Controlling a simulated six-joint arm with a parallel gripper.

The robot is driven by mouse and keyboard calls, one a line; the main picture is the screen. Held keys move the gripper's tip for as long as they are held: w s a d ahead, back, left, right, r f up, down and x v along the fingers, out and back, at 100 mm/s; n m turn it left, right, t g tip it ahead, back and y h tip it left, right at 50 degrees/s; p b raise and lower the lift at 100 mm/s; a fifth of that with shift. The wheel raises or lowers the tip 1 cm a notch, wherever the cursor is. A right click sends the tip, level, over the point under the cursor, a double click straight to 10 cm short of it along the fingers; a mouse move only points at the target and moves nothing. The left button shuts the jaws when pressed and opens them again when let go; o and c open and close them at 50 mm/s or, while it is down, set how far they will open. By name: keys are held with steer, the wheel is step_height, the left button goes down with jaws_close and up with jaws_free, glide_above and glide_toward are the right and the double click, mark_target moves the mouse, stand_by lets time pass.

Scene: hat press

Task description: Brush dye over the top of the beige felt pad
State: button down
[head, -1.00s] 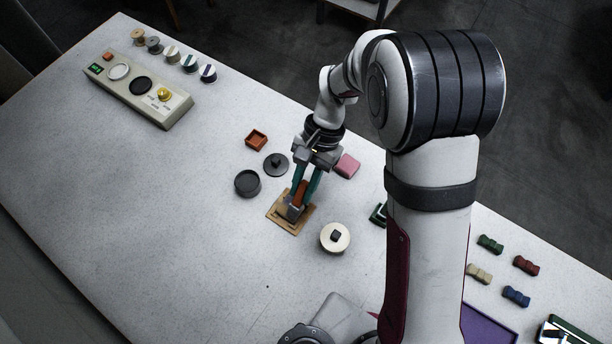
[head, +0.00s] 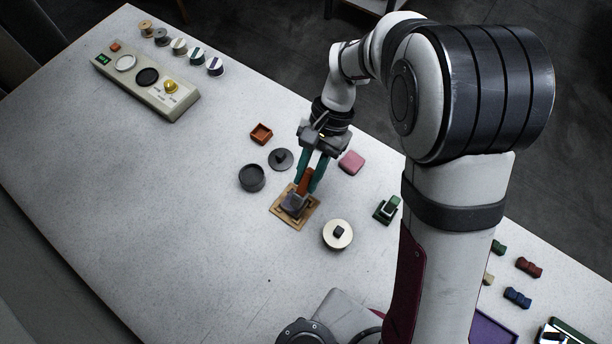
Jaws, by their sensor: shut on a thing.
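My gripper (head: 311,184), with teal fingers, is shut on the orange-brown handle (head: 305,182) of a brush. The brush's grey head (head: 293,203) is low over a tan square piece (head: 303,218) with a raised, frame-like edge, at the middle of the table. The head hides the centre of this piece. I cannot tell whether the beige felt pad is the tan surface itself or lies under the head, nor whether the head touches it. No dye colour can be made out there.
Close by are a black round dish (head: 252,178), a dark knobbed lid (head: 281,159), an orange tray (head: 261,134), a pink block (head: 351,162), a cream knobbed disc (head: 338,241) and a green block (head: 387,209). A control panel (head: 190,102) stands far left. The left table is clear.

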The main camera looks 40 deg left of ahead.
steer(key=shift+r, duration=2.3)
steer(key=w+d+r, duration=0.4)
steer(key=w+d, duration=0.1)
steer(key=d, duration=0.3)
steer(key=w+d+r, duration=0.4)
steer(key=d+r, duration=0.1)
steer(key=d, duration=0.4)
steer(key=w+d+r, duration=0.4)
steer(key=w+d, duration=0.1)
steer(key=d, duration=0.4)
steer(key=shift+w+d+r, duration=0.25)
steer(key=shift+w+r, duration=0.05)
steer(key=shift+r, duration=0.05)
